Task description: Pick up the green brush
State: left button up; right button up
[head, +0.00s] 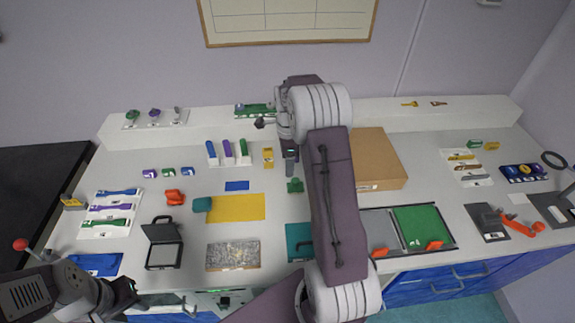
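A small green object that looks like the green brush (295,186) stands on the white bench near the middle.
A yellow mat (240,208) with a teal block (203,204) lies left of the brush. A brown box (378,160) stands right of my arm. A rack of blue, purple and green tools (228,152) is behind left.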

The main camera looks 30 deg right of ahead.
aim_at(295, 181)
jog(key=d+f, duration=0.1)
jog(key=s+d+f, duration=0.1)
jog(key=shift+d+m+g, duration=0.35)
jog(key=shift+m+g, duration=0.05)
jog(key=shift+s+a+r, duration=0.25)
jog(key=shift+s+a, duration=0.05)
jog(key=shift+s, duration=0.15)
jog(key=shift+s+a+r, duration=0.25)
jog(key=shift+s, duration=0.15)
jog(key=f, duration=0.2)
jog(key=f+p, duration=0.1)
jog(key=f, duration=0.1)
jog(key=shift+w+d, duration=0.2)
jog(key=shift+w, duration=0.1)
jog(key=shift+w+d+f, duration=0.15)
jog(key=shift+f, duration=0.25)
jog(key=f, duration=0.2)
jog(key=s+a+f+p, duration=0.1)
jog(key=shift+f, duration=0.35)
jog(key=shift+w+d+f, duration=0.25)
jog(key=shift+f, duration=0.2)
jog(key=shift+s+a+r, duration=0.1)
jog(key=shift+r, duration=0.05)
jog(key=c, duration=0.9)
grip_shut()
pick_arm(q)
notch_tip(295, 181, up, 2)
jog(key=shift+s+a+r, duration=0.1)
jog(key=shift+r, duration=0.1)
